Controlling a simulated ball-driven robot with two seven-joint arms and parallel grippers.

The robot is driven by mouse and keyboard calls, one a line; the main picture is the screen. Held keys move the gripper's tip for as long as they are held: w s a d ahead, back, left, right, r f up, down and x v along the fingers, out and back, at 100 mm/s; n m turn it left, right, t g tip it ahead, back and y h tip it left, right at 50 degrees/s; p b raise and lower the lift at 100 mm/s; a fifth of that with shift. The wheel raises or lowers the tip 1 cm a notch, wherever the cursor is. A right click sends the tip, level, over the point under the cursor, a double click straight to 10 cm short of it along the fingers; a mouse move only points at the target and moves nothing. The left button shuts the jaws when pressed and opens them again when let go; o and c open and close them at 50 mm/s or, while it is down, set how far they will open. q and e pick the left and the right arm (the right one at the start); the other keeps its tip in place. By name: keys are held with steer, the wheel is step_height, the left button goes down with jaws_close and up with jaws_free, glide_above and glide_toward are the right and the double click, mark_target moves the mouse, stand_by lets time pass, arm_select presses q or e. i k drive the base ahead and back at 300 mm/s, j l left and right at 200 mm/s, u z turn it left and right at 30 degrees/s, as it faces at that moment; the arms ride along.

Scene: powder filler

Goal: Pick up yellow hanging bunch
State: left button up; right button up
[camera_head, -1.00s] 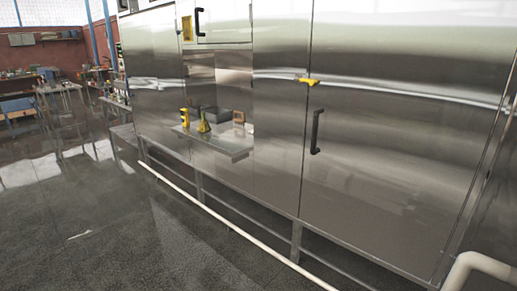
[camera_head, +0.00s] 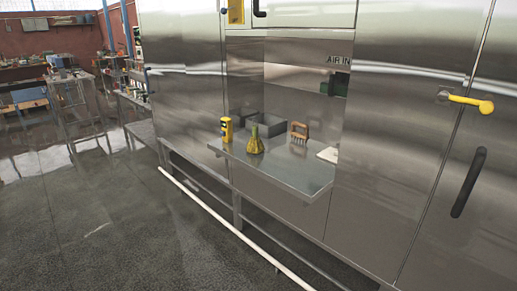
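A yellow bunch-like object (camera_head: 254,143), narrow at its top and wider at its base, stands on a steel shelf (camera_head: 285,172) that juts from the recess of the large machine. It is small in view, and its fine detail cannot be made out. A yellow can-like object (camera_head: 227,130) with a dark band stands just to its left. Neither of my grippers is in view.
Grey open boxes (camera_head: 266,124), a brown brush (camera_head: 299,131) and a flat white item (camera_head: 328,155) share the shelf. A white pipe (camera_head: 215,212) runs low before the machine. A yellow handle (camera_head: 472,102) sticks out at right. Open floor (camera_head: 100,225) lies front left.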

mark_target(255, 146)
steer(key=i+j+u, duration=0.1)
steer(key=i+l+u, duration=0.15)
steer(key=i+u, duration=0.3)
steer(key=i+l+u, duration=0.2)
steer(key=u, duration=0.3)
